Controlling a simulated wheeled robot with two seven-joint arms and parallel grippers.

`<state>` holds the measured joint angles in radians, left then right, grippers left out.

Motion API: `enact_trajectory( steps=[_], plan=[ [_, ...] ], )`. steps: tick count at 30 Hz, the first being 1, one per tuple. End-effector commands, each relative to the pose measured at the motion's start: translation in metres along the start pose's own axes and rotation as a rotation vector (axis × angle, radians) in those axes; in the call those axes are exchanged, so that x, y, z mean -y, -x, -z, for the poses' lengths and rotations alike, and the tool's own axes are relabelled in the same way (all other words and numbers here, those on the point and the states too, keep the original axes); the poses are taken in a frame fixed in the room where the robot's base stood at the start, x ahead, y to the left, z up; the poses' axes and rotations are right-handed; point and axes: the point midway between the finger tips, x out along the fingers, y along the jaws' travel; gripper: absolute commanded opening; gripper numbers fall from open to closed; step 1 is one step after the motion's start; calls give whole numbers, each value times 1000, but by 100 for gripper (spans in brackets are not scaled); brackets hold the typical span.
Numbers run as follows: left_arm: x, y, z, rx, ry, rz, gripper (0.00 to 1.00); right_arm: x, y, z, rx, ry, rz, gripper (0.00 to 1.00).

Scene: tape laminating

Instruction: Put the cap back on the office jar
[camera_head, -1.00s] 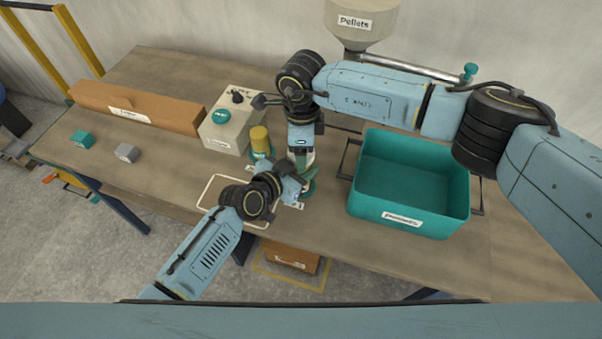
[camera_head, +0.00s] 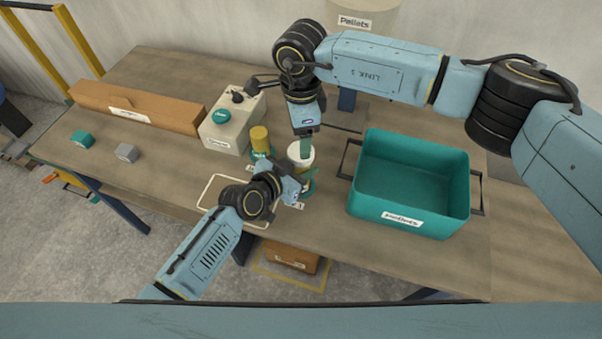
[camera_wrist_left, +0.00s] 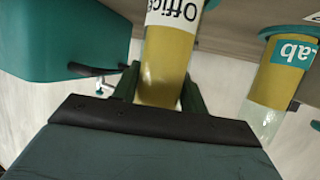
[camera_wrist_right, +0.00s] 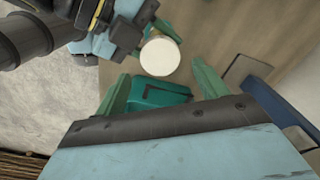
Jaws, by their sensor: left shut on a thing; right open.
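The office jar (camera_wrist_left: 170,55) has a white "Office" label and yellow contents in the left wrist view. My left gripper (camera_wrist_left: 158,95) is shut on it; it also shows in the head view (camera_head: 293,187). A white, round cap (camera_head: 300,153) sits at the top of the jar, and its pale disc (camera_wrist_right: 160,57) shows in the right wrist view. I cannot tell whether it is fully seated. My right gripper (camera_wrist_right: 163,88) is open and empty, its fingers apart from the cap. In the head view, the right gripper (camera_head: 305,143) is above the cap and partly covers it.
The Lab jar (camera_wrist_left: 280,75) stands close beside the office jar. A teal bin (camera_head: 410,225) is to the right. A pale box with a teal knob (camera_head: 228,128) and a long brown box (camera_head: 140,108) lie to the left. Two small blocks rest on the left of the table.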

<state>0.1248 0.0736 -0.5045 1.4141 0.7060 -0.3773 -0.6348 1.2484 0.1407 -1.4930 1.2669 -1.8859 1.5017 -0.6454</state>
Motion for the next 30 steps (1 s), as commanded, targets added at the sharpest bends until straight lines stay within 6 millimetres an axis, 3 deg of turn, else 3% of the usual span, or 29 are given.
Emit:
enact_trajectory(
  steps=[6,12,30],
  plan=[
    [-1,0,-1,1,1,-1,0,1,16,0,-2,358,1,72],
    [-1,0,-1,1,1,-2,0,1,24,0,-2,591,-1,72],
    [-1,0,-1,1,1,-2,0,0,19,0,-1,665,-4,72]
  ],
)
